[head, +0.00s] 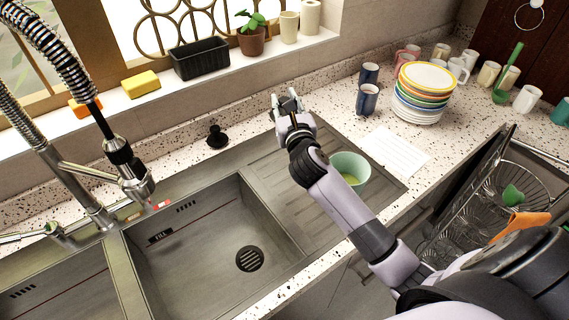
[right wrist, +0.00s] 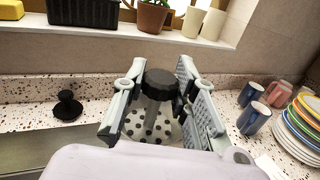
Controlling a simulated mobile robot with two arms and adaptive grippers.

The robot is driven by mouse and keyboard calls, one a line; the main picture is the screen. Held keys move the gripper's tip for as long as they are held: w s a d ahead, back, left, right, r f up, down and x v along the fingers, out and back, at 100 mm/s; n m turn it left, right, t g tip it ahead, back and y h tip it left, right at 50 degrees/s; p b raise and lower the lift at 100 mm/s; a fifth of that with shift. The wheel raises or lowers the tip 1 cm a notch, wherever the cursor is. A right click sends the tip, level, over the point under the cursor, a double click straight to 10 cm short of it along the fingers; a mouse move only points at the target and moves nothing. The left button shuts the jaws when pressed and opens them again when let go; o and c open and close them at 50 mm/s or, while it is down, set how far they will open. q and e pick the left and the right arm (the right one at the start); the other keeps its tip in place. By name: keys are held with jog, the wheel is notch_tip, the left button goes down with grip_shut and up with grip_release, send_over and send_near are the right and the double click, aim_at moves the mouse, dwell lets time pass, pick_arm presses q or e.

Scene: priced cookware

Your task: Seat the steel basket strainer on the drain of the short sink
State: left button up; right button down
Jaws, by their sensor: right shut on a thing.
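The steel basket strainer (right wrist: 151,127), with a holed base and a black knob (right wrist: 160,84) on top, is between the fingers of my right gripper (right wrist: 156,100) in the right wrist view. The gripper is shut on it. In the head view my right gripper (head: 287,101) is beyond the drainboard, near the back counter; the strainer cannot be made out there. The middle sink basin (head: 190,250) has a dark slotted drain (head: 249,258) in its floor. Another basin (head: 60,290) is cut off at lower left, its drain out of view. I cannot tell which is shorter. My left gripper is out of view.
A black stopper (head: 217,137) stands on the counter behind the sink. A green bowl (head: 350,170) sits on the drainboard (head: 275,190), beside my right arm. Stacked plates (head: 422,90) and mugs stand at right. The faucet (head: 135,180) rises at left. The middle basin is empty.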

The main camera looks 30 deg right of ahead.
jog(key=shift+f+b, duration=3.15)
jog(key=shift+f, duration=6.25)
jog(key=shift+f, duration=0.2)
jog(key=c, duration=1.3)
grip_release()
jog(key=b+v, duration=0.1)
jog(key=v, duration=0.4)
jog(key=b+v, duration=0.1)
jog(key=v, duration=0.5)
jog(key=b+v, duration=0.1)
jog(key=v, duration=0.5)
jog(key=shift+d+f+b, duration=0.2)
jog(key=shift+f+b, duration=0.05)
jog(key=shift+b, duration=0.15)
jog(key=shift+s+r, duration=0.1)
jog(key=shift+s, duration=0.25)
